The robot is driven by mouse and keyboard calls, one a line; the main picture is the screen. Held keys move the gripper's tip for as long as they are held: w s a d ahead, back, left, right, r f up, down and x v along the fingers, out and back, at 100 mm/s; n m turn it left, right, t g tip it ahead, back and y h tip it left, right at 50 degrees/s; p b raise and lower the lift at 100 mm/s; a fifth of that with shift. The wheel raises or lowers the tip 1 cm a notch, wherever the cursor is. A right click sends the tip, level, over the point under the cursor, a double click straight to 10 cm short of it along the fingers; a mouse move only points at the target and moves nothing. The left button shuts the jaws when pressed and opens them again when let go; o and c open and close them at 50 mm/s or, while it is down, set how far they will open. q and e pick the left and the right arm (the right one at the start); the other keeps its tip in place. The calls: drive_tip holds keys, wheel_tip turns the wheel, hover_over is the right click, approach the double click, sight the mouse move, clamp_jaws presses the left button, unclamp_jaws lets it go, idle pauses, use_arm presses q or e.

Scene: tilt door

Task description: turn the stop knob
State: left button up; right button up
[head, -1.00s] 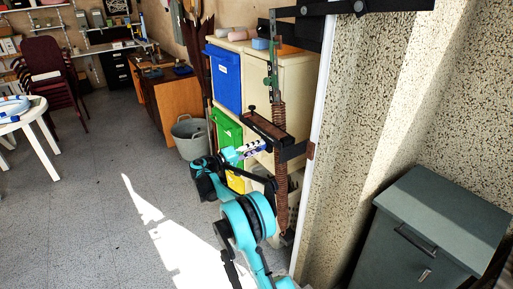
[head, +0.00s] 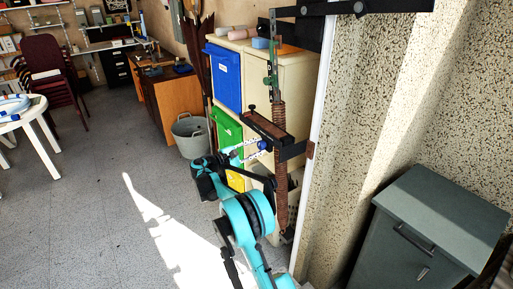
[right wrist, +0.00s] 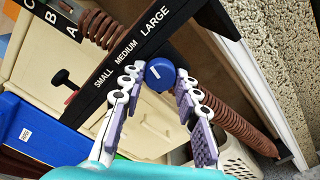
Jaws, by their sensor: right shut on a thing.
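The blue stop knob (right wrist: 160,74) has a white mark and sits at the lower edge of a black bar (right wrist: 118,62) lettered SMALL, MEDIUM, LARGE. The knob also shows in the head view (head: 263,145). My right gripper (right wrist: 160,80) has its fingertips on either side of the knob and is shut on it. In the head view the right gripper (head: 258,150) reaches in beside the door mechanism. My left gripper is not in view.
A rusty coil spring (head: 280,170) stands close to the knob. A cream cabinet with blue (head: 224,78) and green (head: 228,128) bins is behind. A grey bucket (head: 190,135) stands left of it.

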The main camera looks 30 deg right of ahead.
drive_tip(key=shift+n, duration=1.1)
drive_tip(key=o, duration=1.2)
drive_tip(key=shift+c, duration=0.2)
drive_tip(key=a, duration=1.2)
drive_tip(key=shift+s, duration=0.45)
